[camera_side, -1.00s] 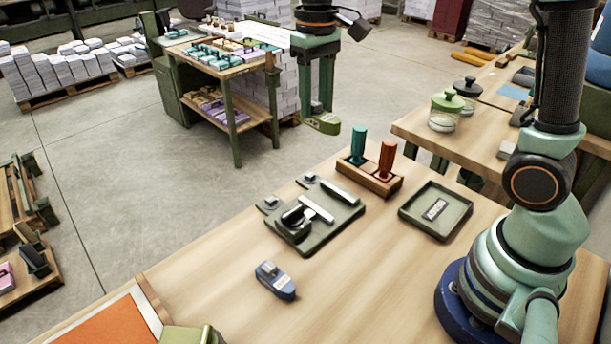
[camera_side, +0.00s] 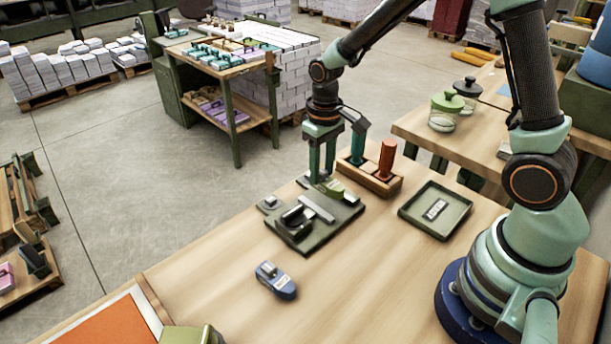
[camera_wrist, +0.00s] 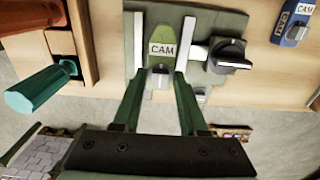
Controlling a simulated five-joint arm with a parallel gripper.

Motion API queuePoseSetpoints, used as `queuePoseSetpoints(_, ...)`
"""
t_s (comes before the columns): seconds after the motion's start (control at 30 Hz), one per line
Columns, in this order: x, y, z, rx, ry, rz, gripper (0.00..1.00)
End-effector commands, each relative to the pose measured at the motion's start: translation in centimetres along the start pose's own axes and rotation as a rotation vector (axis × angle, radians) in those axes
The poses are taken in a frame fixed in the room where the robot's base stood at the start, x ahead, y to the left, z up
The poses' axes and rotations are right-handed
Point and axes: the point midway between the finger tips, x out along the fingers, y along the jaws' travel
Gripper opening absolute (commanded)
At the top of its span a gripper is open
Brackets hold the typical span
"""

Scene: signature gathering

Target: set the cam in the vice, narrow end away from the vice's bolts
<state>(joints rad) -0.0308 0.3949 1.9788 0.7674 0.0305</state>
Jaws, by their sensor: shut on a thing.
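My gripper (camera_side: 322,180) is shut on the green cam (camera_side: 336,189), over the far part of the vice. In the wrist view the cam (camera_wrist: 162,38) carries a CAM label, and the fingers close on its grey block. The vice (camera_side: 303,240) is a dark green plate with two pale bars (camera_side: 317,208), a dark clamp knob (camera_side: 293,217) and bolts (camera_side: 269,201) at its far edge. In the wrist view the cam appears between the bars, its narrow end pointing up the picture, away from the bolt (camera_wrist: 201,92). I cannot tell if it touches the plate.
A wooden holder (camera_side: 362,178) with teal and red handles stands close right of the vice. A green tray (camera_side: 462,222) with a label lies further right. A blue piece labelled CAM (camera_side: 276,280) lies in front. The front tabletop is mostly clear.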

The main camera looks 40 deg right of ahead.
Motion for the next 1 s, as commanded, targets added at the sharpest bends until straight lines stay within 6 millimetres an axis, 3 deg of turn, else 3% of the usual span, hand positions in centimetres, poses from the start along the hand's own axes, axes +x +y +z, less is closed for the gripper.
queuePoseSetpoints(0.3,3.6,0.0,0.0,0.0,-0.002,0.0,0.0)
queuePoseSetpoints(0.73,4.2,0.0,0.0,0.0,0.0,0.0,0.0)
queuePoseSetpoints(0.77,4.2,0.0,0.0,0.0,-0.001,0.0,0.46)
queuePoseSetpoints(0.83,4.2,0.0,0.0,0.0,0.0,0.0,0.72)
queuePoseSetpoints(1.0,4.2,0.0,0.0,0.0,0.0,0.0,0.72)
